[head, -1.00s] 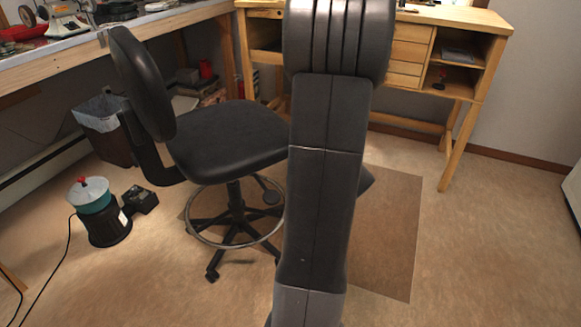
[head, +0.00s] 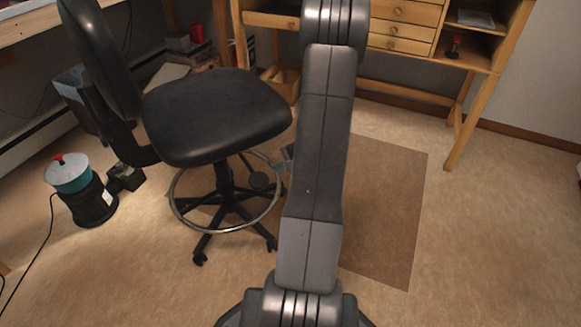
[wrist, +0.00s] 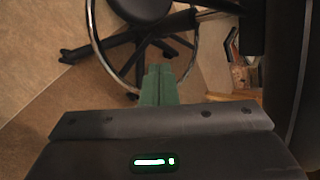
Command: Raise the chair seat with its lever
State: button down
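The black chair (head: 215,115) stands left of my arm, its backrest to the left. Its seat is level above a column, a foot ring and a wheeled base. My gripper (head: 283,166) is mostly hidden behind my arm, low beside the seat's right side. In the wrist view its green fingers (wrist: 158,72) are together with nothing seen between them. They point toward the foot ring (wrist: 98,45) and base, with the dark seat edge at the right.
A wooden desk (head: 400,32) stands behind. A black and teal canister (head: 88,200) with a cord and a small black box (head: 125,178) sit on the floor at left. A bin (head: 78,98) stands behind the chair. A brown mat (head: 385,215) and open floor lie at right.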

jog(key=s+a, duration=0.1)
jog(key=s+a+b, duration=0.1)
jog(key=shift+s+a+r, duration=0.25)
jog(key=shift+s+r, duration=0.1)
jog(key=shift+s, duration=0.05)
jog(key=shift+r, duration=0.1)
